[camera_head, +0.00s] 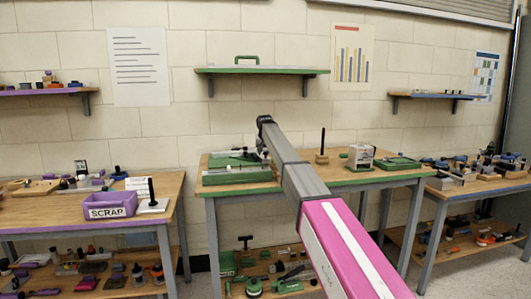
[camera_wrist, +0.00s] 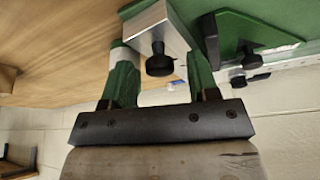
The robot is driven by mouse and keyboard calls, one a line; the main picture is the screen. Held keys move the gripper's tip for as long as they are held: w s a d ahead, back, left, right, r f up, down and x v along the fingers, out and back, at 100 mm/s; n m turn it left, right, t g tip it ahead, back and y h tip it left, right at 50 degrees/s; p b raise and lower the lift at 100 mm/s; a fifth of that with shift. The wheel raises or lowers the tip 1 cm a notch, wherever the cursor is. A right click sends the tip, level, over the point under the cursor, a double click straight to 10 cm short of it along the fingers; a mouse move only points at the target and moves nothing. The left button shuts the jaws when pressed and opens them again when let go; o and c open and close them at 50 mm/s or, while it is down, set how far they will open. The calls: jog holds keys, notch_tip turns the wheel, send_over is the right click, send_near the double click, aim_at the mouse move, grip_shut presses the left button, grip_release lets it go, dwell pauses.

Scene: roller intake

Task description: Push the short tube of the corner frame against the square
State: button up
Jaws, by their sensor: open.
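My gripper (camera_wrist: 161,62) is open in the wrist view, with one green finger on each side. A silver block (camera_wrist: 172,30) with a black knob (camera_wrist: 160,61) shows between and beyond the fingers; I cannot tell whether they touch it. To the right is a green fixture (camera_wrist: 232,38) with a pale edge and black knobs. In the head view the gripper end of my arm is beside the green fixture (camera_head: 238,177) on the middle bench, mostly hidden behind the arm. I cannot make out the corner frame, its short tube or the square with certainty.
The middle bench (camera_head: 305,184) also bears a wooden block with a black post (camera_head: 322,148), a pale device (camera_head: 360,156) and a green tray (camera_head: 398,163). A purple SCRAP bin (camera_head: 109,207) stands on the left bench. A green shelf (camera_head: 262,71) hangs above.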

grip_shut()
jog(key=shift+s+a+m+h, duration=0.3)
jog(key=shift+a+m, duration=0.4)
jog(key=shift+a, duration=0.15)
grip_release()
jog(key=shift+r, duration=0.1)
jog(key=v, duration=1)
jog(key=shift+s+r, duration=0.2)
jog(key=shift+r, duration=0.05)
jog(key=shift+s, duration=0.1)
